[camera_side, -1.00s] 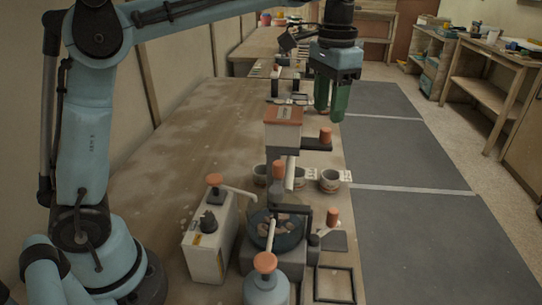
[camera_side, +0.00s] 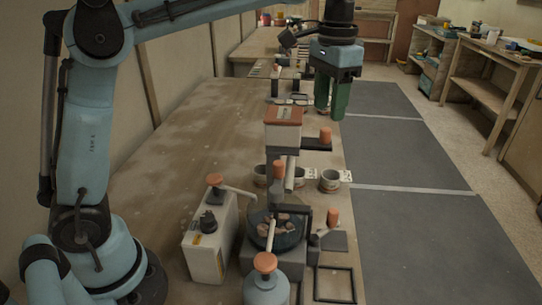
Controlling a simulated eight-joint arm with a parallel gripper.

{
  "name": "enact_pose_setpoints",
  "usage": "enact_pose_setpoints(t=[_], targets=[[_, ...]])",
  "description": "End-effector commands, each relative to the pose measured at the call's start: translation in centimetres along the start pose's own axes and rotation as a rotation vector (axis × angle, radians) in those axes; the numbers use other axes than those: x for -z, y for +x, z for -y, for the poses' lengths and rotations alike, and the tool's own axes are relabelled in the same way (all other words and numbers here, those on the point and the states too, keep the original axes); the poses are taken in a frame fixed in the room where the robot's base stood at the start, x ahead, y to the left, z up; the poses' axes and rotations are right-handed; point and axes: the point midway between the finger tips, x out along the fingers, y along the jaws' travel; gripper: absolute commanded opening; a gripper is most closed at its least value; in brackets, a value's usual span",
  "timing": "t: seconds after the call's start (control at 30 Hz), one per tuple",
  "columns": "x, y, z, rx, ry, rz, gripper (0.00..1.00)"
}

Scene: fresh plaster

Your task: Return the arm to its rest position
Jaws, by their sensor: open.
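My gripper (camera_side: 331,98) hangs from the arm's end at the upper middle of the side view, its green fingers pointing down. It is open, and I see nothing held between the fingers. It is above and behind the orange-topped box (camera_side: 283,113) of the bench machine, apart from it. My arm reaches in from the left, high over the wooden bench.
The bench (camera_side: 185,135) carries a white canister (camera_side: 211,246), a dark bowl with pinkish chunks (camera_side: 275,232), small cups (camera_side: 329,180) and a grey-blue bottle (camera_side: 266,288). Grey mats (camera_side: 415,230) cover the floor at right. The bench's left side is mostly bare.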

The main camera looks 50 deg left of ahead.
Motion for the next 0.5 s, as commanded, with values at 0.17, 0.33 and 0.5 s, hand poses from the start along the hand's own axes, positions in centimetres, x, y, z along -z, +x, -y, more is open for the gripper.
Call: enact_pose_setpoints(t=[0.17, 0.33, 0.5], targets=[[0.0, 2.4, 0.0, 0.0, 0.0, 0.0, 0.49], [0.0, 4.3, 0.0, 0.0, 0.0, 0.0, 0.49], [0.0, 5.5, 0.0, 0.0, 0.0, 0.0, 0.49]])
